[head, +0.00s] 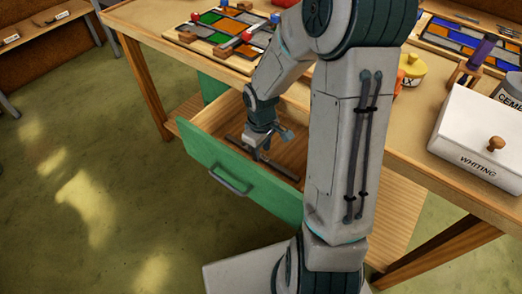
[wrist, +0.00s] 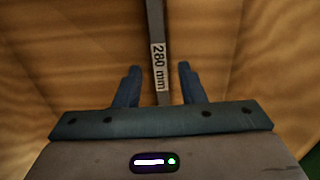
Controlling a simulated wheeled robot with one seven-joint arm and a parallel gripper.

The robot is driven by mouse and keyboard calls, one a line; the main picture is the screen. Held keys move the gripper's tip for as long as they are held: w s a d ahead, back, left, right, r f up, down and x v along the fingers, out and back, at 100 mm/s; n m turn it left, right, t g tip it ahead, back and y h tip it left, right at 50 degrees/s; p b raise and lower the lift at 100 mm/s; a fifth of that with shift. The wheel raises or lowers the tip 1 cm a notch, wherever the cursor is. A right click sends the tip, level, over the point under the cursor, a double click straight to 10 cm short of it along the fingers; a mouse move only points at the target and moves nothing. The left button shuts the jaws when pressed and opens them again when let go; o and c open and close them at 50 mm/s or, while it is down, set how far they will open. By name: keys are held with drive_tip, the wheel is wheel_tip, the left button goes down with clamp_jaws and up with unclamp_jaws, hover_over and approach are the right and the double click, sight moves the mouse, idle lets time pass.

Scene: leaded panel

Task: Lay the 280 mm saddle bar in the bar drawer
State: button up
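The 280 mm saddle bar (head: 281,169) is a thin dark grey bar lying in the open bar drawer (head: 228,160), which has a green front. In the wrist view the bar (wrist: 155,25) runs down the picture between my fingers, its white "280 mm" label facing up, over a wooden surface. My gripper (head: 262,148) is down inside the drawer. In the wrist view its two blue fingers (wrist: 158,85) are spread, with a gap to the bar on each side. The bar's near end is hidden behind the gripper body.
The workbench (head: 140,22) above the drawer carries a leaded panel of coloured glass (head: 215,22), a white whiting box (head: 477,135), a cement tin (head: 510,90) and a yellow pot (head: 411,70). The green floor (head: 80,150) left of the drawer is clear.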

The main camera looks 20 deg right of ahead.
sight(261, 156)
wheel_tip(261, 156, up, 10)
drive_tip(key=p, duration=0.2)
drive_tip(key=s+r+m+t, duration=0.1)
drive_tip(key=s+r+m, duration=0.2)
drive_tip(key=s+r, duration=0.2)
drive_tip(key=s+r+m+t, duration=0.1)
drive_tip(key=s+r+m, duration=0.3)
drive_tip(key=s, duration=0.5)
drive_tip(key=shift+s+a+r, duration=0.15)
drive_tip(key=shift+a+r, duration=0.25)
drive_tip(key=shift+r, duration=0.05)
